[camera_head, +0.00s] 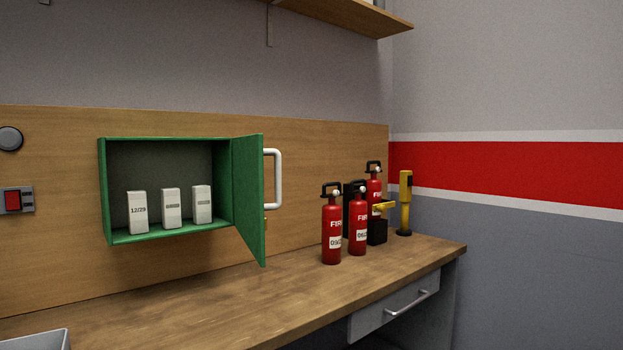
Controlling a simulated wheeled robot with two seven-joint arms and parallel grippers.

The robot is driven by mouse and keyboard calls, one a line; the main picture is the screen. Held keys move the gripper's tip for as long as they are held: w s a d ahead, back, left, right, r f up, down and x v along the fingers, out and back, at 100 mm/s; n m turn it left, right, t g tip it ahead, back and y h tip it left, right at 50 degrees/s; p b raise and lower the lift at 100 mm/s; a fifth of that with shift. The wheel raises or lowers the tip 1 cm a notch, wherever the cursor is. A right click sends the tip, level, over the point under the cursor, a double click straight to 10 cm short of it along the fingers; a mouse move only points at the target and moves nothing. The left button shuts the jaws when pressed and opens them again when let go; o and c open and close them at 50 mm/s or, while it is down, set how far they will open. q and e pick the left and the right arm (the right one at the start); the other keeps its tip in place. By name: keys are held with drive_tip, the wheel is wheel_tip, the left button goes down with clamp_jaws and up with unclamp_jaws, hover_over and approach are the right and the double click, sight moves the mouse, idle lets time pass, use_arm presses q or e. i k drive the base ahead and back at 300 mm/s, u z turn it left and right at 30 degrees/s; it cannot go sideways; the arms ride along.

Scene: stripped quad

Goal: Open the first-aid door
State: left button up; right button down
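The green first-aid cabinet (104,190) is mounted on the wooden back panel above the bench. Its green door (249,200) is hinged at the right side and stands swung out, leaving the front open. A white handle (278,178) shows on the door's far side, at its right. Inside the cabinet stand three white boxes, a left one (138,213), a middle one (171,208) and a right one (202,204). Neither of my grippers is in view.
Three red extinguishers (332,230) stand on the wooden bench (230,300) right of the door, near a black holder and a yellow post (405,203). A shelf (350,14) hangs above. A grey tray (40,341) sits front left. The bench below the cabinet is clear.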

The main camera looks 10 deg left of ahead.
sight(248, 151)
drive_tip(key=u, duration=0.6)
drive_tip(key=i, duration=0.9)
drive_tip(key=u, duration=0.95)
